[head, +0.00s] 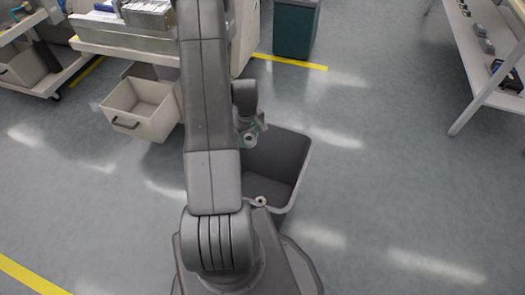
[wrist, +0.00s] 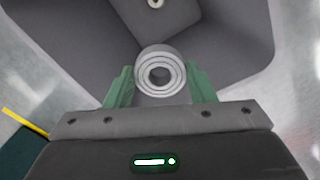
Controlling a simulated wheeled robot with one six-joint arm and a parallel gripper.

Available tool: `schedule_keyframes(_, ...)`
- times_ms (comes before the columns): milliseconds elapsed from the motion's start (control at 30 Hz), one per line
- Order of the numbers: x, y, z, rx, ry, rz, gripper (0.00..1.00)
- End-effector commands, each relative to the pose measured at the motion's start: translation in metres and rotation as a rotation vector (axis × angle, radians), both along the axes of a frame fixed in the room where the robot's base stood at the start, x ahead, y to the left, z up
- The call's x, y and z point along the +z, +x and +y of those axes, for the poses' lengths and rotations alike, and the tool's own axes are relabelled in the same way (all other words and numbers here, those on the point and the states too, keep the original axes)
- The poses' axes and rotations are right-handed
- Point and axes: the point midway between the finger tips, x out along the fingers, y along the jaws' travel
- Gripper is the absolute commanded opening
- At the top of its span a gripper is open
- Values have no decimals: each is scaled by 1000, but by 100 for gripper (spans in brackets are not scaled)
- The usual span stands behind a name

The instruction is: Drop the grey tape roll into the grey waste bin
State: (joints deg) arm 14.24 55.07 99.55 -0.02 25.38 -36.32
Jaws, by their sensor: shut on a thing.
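My gripper (head: 250,137) is over the grey waste bin (head: 284,155), near its far left side. In the wrist view my gripper's green fingers (wrist: 160,88) are shut on the grey tape roll (wrist: 160,73), whose ringed face and dark centre hole show. The open bin (wrist: 215,45) lies below the roll in that view. In the head view the roll is too small and too close to the gripper to make out well.
A trolley (head: 130,38) with an open pale drawer bin (head: 142,108) stands at the left. A dark green bin (head: 295,28) stands at the back by a yellow floor line. A shelf rack (head: 485,50) is at the right. The floor right of the waste bin is clear.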

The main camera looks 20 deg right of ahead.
Motion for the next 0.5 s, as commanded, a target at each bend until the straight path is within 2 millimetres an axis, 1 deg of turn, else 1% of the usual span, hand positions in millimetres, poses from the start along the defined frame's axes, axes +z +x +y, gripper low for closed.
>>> schedule_keyframes(33,-14,-4,-10,12,-1,-1,28)
schedule_keyframes(200,-22,-15,-31,69,-1,-1,28)
schedule_keyframes(333,-25,-21,-40,96,0,0,28)
schedule_keyframes(500,-26,-23,-44,110,0,0,28)
